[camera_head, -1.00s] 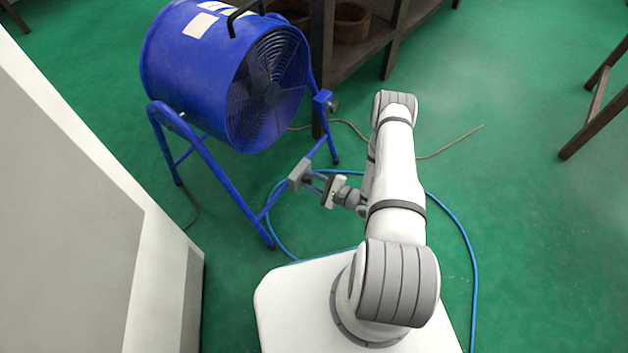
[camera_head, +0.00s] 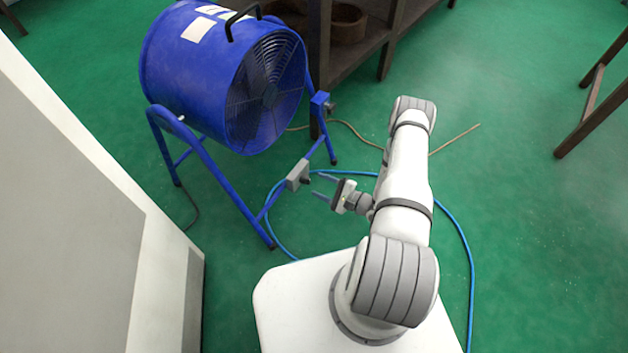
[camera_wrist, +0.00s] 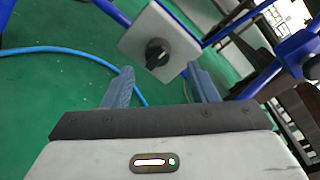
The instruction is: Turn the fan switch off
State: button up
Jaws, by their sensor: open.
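The blue drum fan (camera_head: 222,75) stands on a blue tubular frame at the left of the head view. A grey switch box (camera_head: 298,174) is fixed low on that frame. In the wrist view the switch box (camera_wrist: 160,42) shows a black rotary knob (camera_wrist: 157,53) with a pale pointer mark, seen tilted. My gripper (camera_head: 322,187) is open and empty, just right of the box and apart from it. In the wrist view its two blue-grey fingers (camera_wrist: 160,84) lie either side of and short of the knob.
A blue hose (camera_head: 470,250) loops on the green floor around my base. A dark wooden shelf (camera_head: 350,60) stands behind the fan, and a pale cabinet (camera_head: 80,200) fills the left. A blue frame clamp (camera_wrist: 302,47) shows at the wrist view's right. Floor to the right is mostly clear.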

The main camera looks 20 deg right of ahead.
jog(key=v, duration=0.3)
jog(key=shift+s+d+p, duration=0.1)
jog(key=shift+d+p, duration=0.05)
jog(key=shift+p, duration=0.15)
jog(key=shift+r, duration=0.1)
jog(key=w+a+r+n+g+p, duration=0.15)
jog(key=r+n+g+p, duration=0.25)
jog(key=r, duration=1)
jog(key=a+r+n+g+y+p, duration=0.1)
jog(key=a+r+n+g+p, duration=0.3)
jog(key=r, duration=0.9)
jog(key=a+r+n+g+p, duration=0.1)
jog(key=r+n+g+p, duration=0.3)
jog(key=r, duration=1)
jog(key=s+r+n+h+p, duration=0.2)
jog(key=s+r+h+p, duration=0.2)
jog(key=r, duration=1)
jog(key=s+r+n+t+h+p, duration=0.1)
jog(key=s+r+h+p, duration=0.3)
jog(key=r, duration=1)
jog(key=s+d+r+n+t+h+p, duration=0.1)
jog(key=s+r+n+h+p, duration=0.1)
jog(key=s+r+h+p, duration=0.3)
jog(key=s+r+p, duration=0.4)
jog(key=r+p, duration=0.3)
jog(key=r, duration=0.3)
jog(key=shift+s+n, duration=0.25)
jog(key=shift+n, duration=0.15)
jog(key=shift+d, duration=0.1)
